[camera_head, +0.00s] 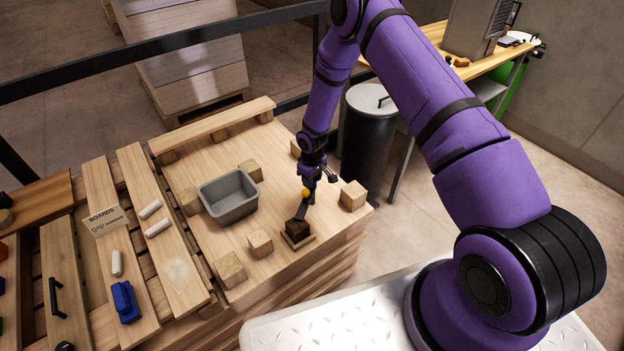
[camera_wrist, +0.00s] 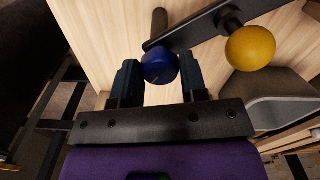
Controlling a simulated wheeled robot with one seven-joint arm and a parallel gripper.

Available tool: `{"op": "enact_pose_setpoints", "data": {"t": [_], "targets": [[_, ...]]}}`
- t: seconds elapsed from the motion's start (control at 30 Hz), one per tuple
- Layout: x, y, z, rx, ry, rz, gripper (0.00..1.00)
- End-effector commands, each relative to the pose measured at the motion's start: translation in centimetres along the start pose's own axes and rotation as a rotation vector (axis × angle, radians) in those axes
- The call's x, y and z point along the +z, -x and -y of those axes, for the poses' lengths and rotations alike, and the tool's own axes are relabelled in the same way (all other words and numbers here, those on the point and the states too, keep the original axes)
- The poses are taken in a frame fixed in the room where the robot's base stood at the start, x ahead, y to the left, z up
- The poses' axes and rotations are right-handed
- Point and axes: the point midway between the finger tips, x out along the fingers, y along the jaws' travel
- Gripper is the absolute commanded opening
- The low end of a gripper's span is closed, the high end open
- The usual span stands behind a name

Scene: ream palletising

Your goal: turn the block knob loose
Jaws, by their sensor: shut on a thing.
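A blue round knob (camera_wrist: 160,66) sits between the two fingers of my gripper (camera_wrist: 159,78) in the wrist view, at the end of a dark bar (camera_wrist: 195,27). My gripper is shut on this knob. A yellow ball knob (camera_wrist: 250,48) stands to the right on the same bar, apart from the fingers. In the head view my gripper (camera_head: 309,183) points down over the pallet top, with the yellow ball beside it. A dark block (camera_head: 298,229) on a small wooden base stands just in front. The blue knob is hidden in the head view.
A grey bin (camera_head: 229,195) stands left of my gripper on the wooden pallet top (camera_head: 215,252). Several wooden cubes surround it, one close on the right (camera_head: 353,195). A dark trash can (camera_head: 368,135) stands behind. A dark rail (camera_head: 160,49) crosses the back.

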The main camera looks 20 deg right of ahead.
Motion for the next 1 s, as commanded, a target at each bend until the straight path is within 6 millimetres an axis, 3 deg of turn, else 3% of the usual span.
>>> {"op": "enact_pose_setpoints", "data": {"t": [0.5, 1.0], "targets": [[0.00, 0.01, -0.05, 0.000, 0.416, -0.001, 0.16], [-0.03, 0.02, 0.00, 0.001, 0.560, -0.001, 0.16]]}}
